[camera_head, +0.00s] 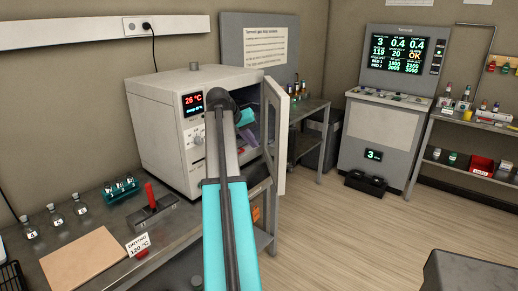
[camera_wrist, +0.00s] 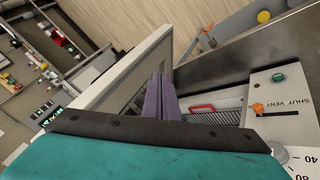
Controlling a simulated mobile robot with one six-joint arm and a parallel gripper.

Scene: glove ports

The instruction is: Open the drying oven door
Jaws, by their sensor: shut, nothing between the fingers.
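The drying oven (camera_head: 165,120) is a white box on the bench at left, with a red and blue display on its front. Its door (camera_head: 276,140) stands open, swung out from the right side of the front. In the wrist view the door (camera_wrist: 130,80) is a pale framed panel just left of the fingers. My gripper (camera_head: 249,135) is partly hidden behind my arm in the head view, at the oven opening. Its purple fingers (camera_wrist: 158,85) are together and empty, between the door and the oven front. I cannot tell whether they touch the door.
A red-handled item (camera_wrist: 203,108) shows in the oven opening. The oven's control panel (camera_wrist: 280,110) is close on the right.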

